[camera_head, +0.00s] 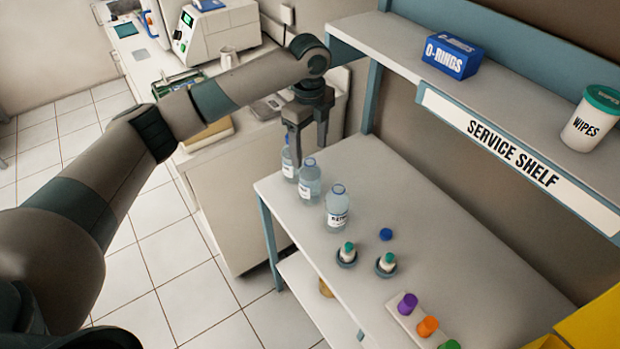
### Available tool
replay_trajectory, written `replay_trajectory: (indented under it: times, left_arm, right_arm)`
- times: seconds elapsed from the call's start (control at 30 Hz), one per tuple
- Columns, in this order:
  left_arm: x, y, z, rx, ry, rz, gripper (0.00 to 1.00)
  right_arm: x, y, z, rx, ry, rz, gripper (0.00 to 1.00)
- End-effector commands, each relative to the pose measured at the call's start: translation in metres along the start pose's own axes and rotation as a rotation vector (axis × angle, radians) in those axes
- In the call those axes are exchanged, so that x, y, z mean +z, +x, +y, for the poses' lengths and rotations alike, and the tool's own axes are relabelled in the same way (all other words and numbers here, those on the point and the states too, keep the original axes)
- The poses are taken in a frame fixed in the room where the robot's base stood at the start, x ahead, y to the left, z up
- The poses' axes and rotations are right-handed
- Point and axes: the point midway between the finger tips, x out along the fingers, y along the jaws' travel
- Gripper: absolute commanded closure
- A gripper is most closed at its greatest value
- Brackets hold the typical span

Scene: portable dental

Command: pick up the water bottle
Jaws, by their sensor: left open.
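My left gripper (308,156) points down, open, at the back and middle bottles. One finger partly hides the back bottle. I see nothing held, and cannot tell if the fingers touch a bottle. My right gripper is out of view.
The table (450,240) holds two small green-capped bottles, a blue cap (386,234) and a strip of coloured caps (428,326). The service shelf (500,95) overhangs behind, with an O-rings box (452,57) and wipes tub (590,125). The table's right middle is clear.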

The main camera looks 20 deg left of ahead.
Motion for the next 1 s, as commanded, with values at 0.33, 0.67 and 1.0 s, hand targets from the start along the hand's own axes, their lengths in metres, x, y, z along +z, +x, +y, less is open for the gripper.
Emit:
replay_trajectory:
  times: [0.33,0.67,1.0]
  left_arm:
    - [0.0,0.031,0.0,0.0,0.0,-0.001,0.35]
    - [0.0,0.032,0.0,0.0,0.0,-0.001,0.35]
    - [-0.005,0.062,0.004,0.002,-0.001,-0.001,0.35]
  right_arm:
    - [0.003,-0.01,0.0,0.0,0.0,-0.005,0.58]
    - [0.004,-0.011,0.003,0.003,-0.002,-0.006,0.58]
    - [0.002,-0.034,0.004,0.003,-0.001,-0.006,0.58]
